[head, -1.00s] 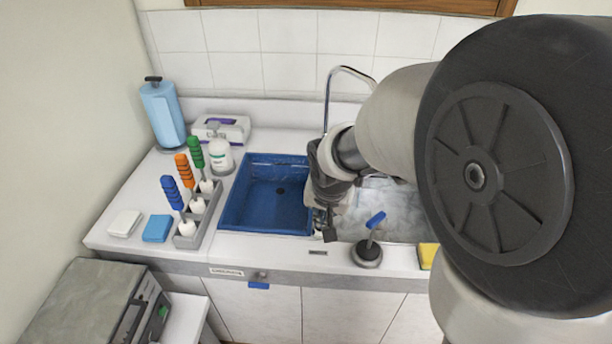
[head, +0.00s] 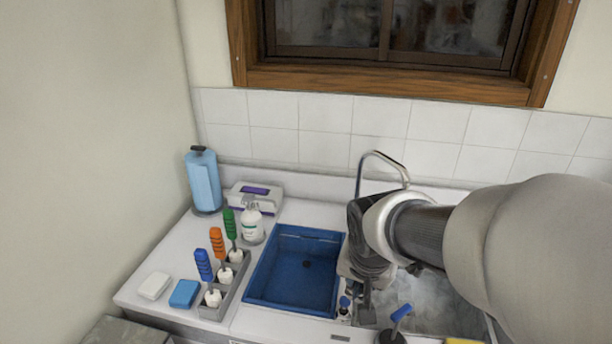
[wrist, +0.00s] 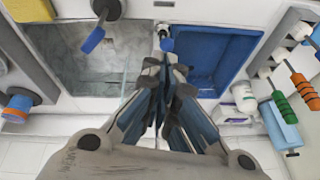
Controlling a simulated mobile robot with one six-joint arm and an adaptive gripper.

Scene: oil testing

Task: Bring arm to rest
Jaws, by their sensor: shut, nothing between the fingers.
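My gripper (wrist: 162,95) is shut and empty in the wrist view, its fingers together over the divide between the blue basin and the grey sink. In the head view my gripper (head: 362,300) hangs at the right edge of the blue basin (head: 264,292), and my arm comes in from the right. The basin also shows in the wrist view (wrist: 205,62).
A faucet (head: 384,154) rises behind my arm. A blue-handled knob (head: 397,322) stands in front of the sink. Left of the basin are a rack (head: 229,293) of coloured-handled brushes, a white bottle (head: 252,224), and a blue roll (head: 203,182). A wooden-framed window (head: 390,84) is above.

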